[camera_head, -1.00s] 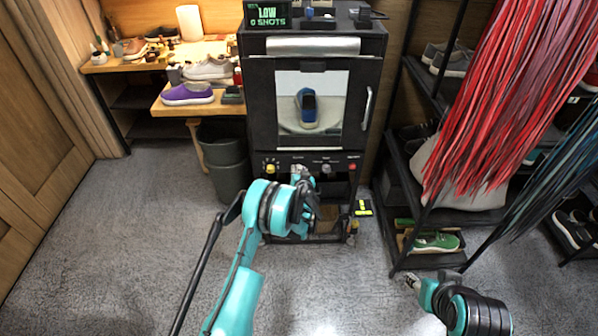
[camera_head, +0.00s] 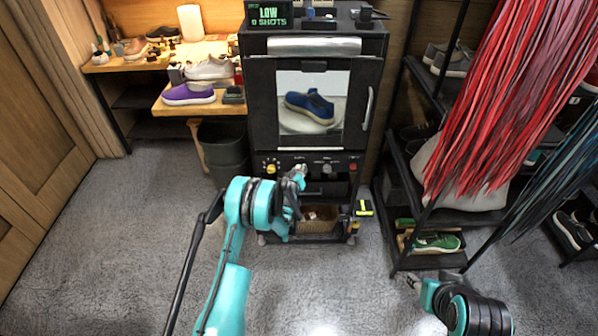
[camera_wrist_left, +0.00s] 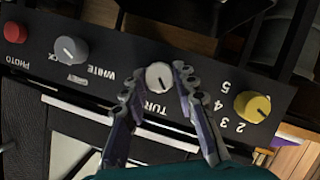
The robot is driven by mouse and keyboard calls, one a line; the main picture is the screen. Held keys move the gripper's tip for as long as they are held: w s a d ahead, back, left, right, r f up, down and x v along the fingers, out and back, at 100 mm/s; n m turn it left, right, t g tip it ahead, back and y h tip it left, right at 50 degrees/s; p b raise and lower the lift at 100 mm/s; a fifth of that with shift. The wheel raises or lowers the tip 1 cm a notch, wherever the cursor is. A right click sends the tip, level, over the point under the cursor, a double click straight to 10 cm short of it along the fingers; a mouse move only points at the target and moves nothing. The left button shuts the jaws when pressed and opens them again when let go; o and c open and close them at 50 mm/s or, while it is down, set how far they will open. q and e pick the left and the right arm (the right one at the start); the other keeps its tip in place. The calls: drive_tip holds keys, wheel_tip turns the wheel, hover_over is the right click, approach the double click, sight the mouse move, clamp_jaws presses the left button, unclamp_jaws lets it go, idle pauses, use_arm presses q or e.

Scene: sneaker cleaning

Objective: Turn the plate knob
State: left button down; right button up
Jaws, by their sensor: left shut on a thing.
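The silvery plate knob (camera_wrist_left: 159,75) sits on the black control panel, with a partly hidden label starting "TUR". My left gripper (camera_wrist_left: 157,82) has one finger on each side of it and is shut on it. In the head view the left gripper (camera_head: 300,172) is at the panel below the cabinet window and hides the knob. Behind the window a blue sneaker (camera_head: 310,106) stands on a pale plate (camera_head: 292,122), side-on. My right gripper (camera_head: 413,283) is low at the right, away from the cabinet; its fingers are too small to judge.
A yellow numbered knob (camera_wrist_left: 252,107), a grey knob (camera_wrist_left: 71,50) and a red button (camera_wrist_left: 15,33) share the panel. A display (camera_head: 269,14) reads "LOW 0 SHOTS". A shoe rack (camera_head: 397,190) stands right, a dark bin (camera_head: 225,150) left. The floor in front is clear.

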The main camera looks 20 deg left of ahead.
use_arm(q)
drive_tip(key=n+h, duration=0.1)
drive_tip(key=n+t, duration=0.1)
drive_tip(key=n, duration=0.1)
drive_tip(key=shift+a+f+h, duration=0.15)
drive_tip(key=shift+a+h, duration=0.05)
drive_tip(key=shift+h, duration=0.2)
drive_tip(key=shift+s+f+n+t+h, duration=0.1)
drive_tip(key=shift+n+t+h, duration=0.3)
drive_tip(key=shift+n, duration=0.55)
drive_tip(key=shift+n+t+h, duration=0.2)
drive_tip(key=shift+n+t, duration=0.3)
drive_tip(key=shift+n, duration=0.45)
drive_tip(key=c, duration=1.2)
unclamp_jaws()
